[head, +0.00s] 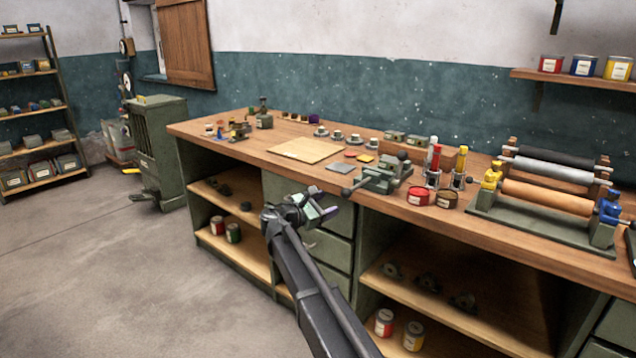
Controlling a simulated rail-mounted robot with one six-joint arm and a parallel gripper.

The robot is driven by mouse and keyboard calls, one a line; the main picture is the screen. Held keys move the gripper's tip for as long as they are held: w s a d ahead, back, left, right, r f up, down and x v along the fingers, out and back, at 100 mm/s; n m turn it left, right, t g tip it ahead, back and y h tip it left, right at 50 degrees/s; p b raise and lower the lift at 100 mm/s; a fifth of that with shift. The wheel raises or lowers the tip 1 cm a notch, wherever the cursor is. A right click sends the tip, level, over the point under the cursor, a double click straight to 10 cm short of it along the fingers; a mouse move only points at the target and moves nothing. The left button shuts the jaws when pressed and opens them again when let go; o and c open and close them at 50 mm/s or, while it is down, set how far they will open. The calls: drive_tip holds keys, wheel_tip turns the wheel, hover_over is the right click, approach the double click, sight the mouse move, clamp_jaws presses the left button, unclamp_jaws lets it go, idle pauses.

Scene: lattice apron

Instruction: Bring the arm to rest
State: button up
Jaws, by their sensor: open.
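My gripper (322,213) is open at the end of my arm, in the middle of the head view. It appears in front of the workbench's drawers, below the bench's front edge. I see nothing held between its fingers. My arm reaches up to it from the bottom of the picture and hides part of the drawers and lower shelf. The workbench (225,150) has a wooden top and green cabinets and runs along the wall.
A green vise (383,177) with a protruding handle stands at the bench's front edge, near my gripper. A roller machine (545,196) stands at the right. Tins (384,322) sit on the open lower shelves. The floor (120,270) at the left is clear.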

drive_tip(key=s+d+f+m+g+y, duration=0.35)
drive_tip(key=s+f+m, duration=0.3)
drive_tip(key=s, duration=0.55)
drive_tip(key=s+d+f+m+g+y, duration=0.2)
drive_tip(key=s+f+m+g+y, duration=0.4)
drive_tip(key=s, duration=0.6)
drive_tip(key=s+d+f+m+g+y, duration=0.1)
drive_tip(key=s+d+f+m+y, duration=0.25)
drive_tip(key=s+m, duration=0.65)
drive_tip(key=s+d+r+p, duration=0.1)
drive_tip(key=s+r+p, duration=0.1)
drive_tip(key=r+p, duration=0.5)
drive_tip(key=s+d+r+n+y+p, duration=0.1)
drive_tip(key=s+d+r+p, duration=0.1)
drive_tip(key=r+p, duration=0.5)
drive_tip(key=shift+r+p, duration=0.3)
drive_tip(key=shift+p, duration=0.3)
drive_tip(key=shift+r, duration=0.1)
